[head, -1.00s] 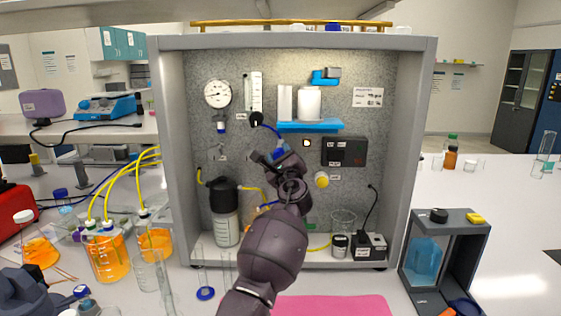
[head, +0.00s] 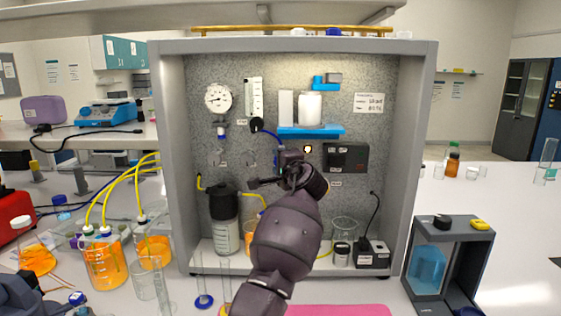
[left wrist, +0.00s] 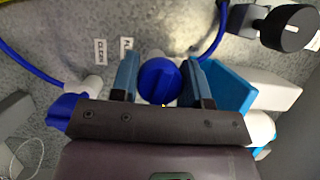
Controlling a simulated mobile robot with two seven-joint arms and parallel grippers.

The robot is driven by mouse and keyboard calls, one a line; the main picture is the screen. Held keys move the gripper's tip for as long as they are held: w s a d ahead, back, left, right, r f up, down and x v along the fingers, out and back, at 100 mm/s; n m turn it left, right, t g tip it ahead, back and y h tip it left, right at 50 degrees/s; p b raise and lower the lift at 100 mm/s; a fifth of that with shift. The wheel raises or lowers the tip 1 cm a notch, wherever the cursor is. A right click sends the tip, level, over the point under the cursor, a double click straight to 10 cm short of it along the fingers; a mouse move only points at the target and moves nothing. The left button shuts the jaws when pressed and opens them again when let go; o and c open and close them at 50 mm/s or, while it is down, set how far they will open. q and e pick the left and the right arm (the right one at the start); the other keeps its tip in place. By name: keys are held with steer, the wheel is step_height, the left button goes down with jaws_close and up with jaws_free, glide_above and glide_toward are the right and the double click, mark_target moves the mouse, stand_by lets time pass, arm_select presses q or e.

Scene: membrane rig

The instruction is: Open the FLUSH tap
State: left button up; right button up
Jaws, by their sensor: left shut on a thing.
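In the left wrist view, a blue tap knob (left wrist: 158,82) sits between the two fingers of my left gripper (left wrist: 160,72), which is shut on it. A partly hidden label starting "FL" (left wrist: 126,48) is beside this knob. A "CLEAN" label (left wrist: 100,52) is to its left, near another blue knob (left wrist: 64,112). In the head view, my left gripper (head: 284,160) is against the rig's back panel (head: 230,135), and my wrist and forearm hide the knob. My right gripper is not in view.
A black knob (left wrist: 290,28) is to the right in the wrist view. A blue shelf (head: 310,131) is above my gripper, a black box (head: 345,157) to its right, and a dark-lidded bottle (head: 226,235) lower left. Grey side walls (head: 417,150) bound the rig.

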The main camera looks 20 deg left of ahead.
arm_select(q)
steer(key=shift+n+h, duration=0.3)
steer(key=shift+n, duration=0.4)
steer(key=shift+f, duration=0.1)
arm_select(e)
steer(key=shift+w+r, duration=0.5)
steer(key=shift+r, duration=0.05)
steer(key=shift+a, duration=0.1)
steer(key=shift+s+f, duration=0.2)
arm_select(q)
steer(key=o, duration=0.7)
steer(key=shift+c, duration=0.2)
steer(key=shift+o, duration=1.4)
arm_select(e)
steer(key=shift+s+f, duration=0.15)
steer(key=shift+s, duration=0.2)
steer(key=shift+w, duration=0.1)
